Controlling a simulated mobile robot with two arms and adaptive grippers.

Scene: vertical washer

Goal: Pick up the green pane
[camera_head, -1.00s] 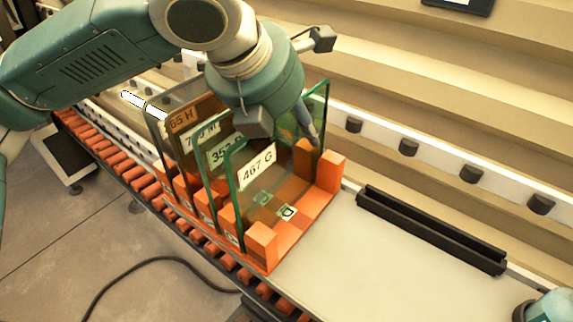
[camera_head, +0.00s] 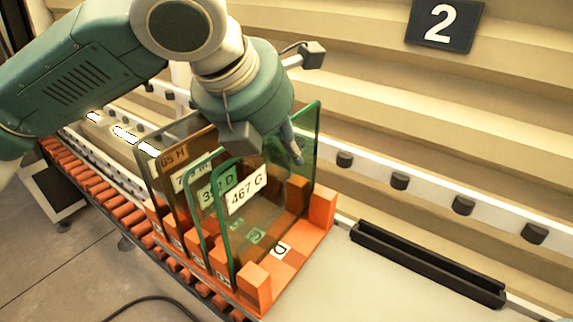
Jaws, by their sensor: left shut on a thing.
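The green pane (camera_head: 306,130), labelled "467 G", stands upright at the front of a row of glass panes in an orange slotted rack (camera_head: 257,282). My left gripper (camera_head: 270,150) comes down over its top edge from above and is shut on it. One finger shows against the near face of the pane; the other is mostly hidden. The pane's lower edge shows near the rack's slots; I cannot tell whether it is clear of them. My right gripper is not in view.
Behind it stand other labelled panes, among them a brown-tinted one (camera_head: 176,180). The rack sits on an orange roller conveyor (camera_head: 110,213). A black slotted bar (camera_head: 425,262) lies to the right on a pale surface. A stepped wall with a "2" sign (camera_head: 444,24) rises behind.

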